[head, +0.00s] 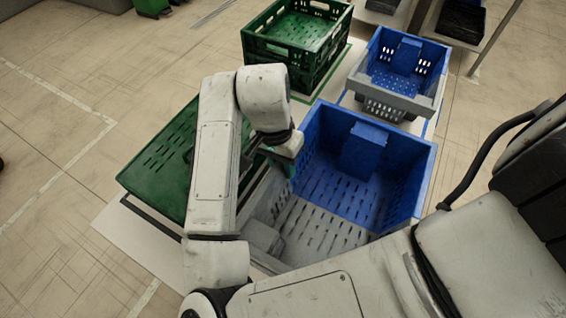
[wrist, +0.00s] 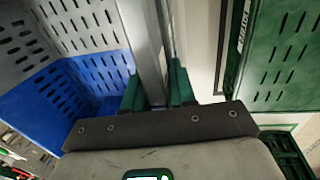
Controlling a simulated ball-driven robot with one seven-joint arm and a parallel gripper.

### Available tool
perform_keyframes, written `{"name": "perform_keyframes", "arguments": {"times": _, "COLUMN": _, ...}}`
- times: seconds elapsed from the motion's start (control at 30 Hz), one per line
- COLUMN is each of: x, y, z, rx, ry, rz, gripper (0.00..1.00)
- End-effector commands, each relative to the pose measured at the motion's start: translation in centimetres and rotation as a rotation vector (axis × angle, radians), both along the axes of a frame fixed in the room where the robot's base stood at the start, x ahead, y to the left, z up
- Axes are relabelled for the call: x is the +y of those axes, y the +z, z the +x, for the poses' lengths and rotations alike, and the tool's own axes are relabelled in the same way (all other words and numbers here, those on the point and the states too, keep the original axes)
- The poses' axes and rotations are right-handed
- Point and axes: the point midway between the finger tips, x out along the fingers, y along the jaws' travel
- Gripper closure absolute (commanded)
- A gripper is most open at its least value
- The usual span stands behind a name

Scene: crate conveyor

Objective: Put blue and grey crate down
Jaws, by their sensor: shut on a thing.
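A large blue and grey crate (head: 404,213) is in the middle of the head view, open side up, with blue far walls and a grey near part. My gripper (head: 284,158) is shut on its left wall, partly hidden behind my arm. In the wrist view my gripper (wrist: 157,88) has its green fingers on either side of the wall of the blue and grey crate (wrist: 95,72). The underside of the crate is hidden, so I cannot tell whether it touches anything below.
A second blue and grey crate (head: 372,88) stands behind, close to the held one. A green crate (head: 280,67) stands at the back on a green-outlined patch. Open floor lies at left.

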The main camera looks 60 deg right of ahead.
Motion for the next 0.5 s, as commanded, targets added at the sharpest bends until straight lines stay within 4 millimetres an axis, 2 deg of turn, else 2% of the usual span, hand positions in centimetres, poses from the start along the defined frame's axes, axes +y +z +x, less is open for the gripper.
{"name": "perform_keyframes", "arguments": {"times": 0.5, "x": 0.0, "y": -1.0, "z": 0.0, "rx": 0.002, "ry": 0.000, "rz": 0.001, "gripper": 1.00}}
